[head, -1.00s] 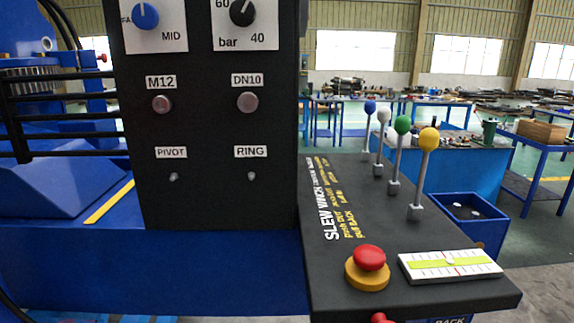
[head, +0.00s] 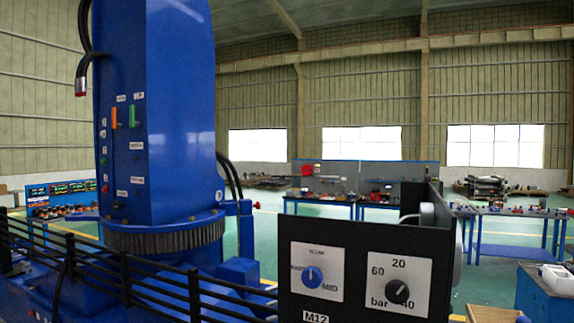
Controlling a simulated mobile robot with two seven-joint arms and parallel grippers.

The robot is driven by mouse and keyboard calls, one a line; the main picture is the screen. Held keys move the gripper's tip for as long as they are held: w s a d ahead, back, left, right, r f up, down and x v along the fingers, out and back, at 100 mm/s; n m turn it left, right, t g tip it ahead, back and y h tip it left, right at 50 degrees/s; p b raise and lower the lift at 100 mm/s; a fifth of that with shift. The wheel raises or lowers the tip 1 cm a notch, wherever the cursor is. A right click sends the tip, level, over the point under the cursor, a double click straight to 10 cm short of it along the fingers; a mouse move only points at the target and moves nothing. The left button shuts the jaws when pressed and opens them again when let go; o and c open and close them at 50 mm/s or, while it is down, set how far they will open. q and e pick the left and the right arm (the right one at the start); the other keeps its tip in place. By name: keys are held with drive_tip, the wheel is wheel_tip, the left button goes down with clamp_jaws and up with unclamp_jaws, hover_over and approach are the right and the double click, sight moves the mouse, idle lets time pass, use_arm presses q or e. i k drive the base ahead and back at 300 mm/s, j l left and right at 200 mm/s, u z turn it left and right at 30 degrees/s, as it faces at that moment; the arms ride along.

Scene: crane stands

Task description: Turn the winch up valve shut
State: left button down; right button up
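A tall blue crane column (head: 180,110) stands at the left on a toothed ring (head: 165,240). On its face are an orange handle (head: 114,118) and a green handle (head: 132,117), both upright, with small white labels too small to read. A red knob (head: 104,189) and other small fittings sit below them. I cannot tell which part is the winch up valve. Neither of my grippers is in view.
A black panel (head: 350,235) with a blue knob (head: 312,275) and a black bar knob (head: 398,288) stands in front at the lower right. A black railing (head: 100,265) crosses the lower left. Workbenches (head: 330,205) stand behind on green floor.

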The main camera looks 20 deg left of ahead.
sight(133, 124)
drive_tip(key=u, duration=1.5)
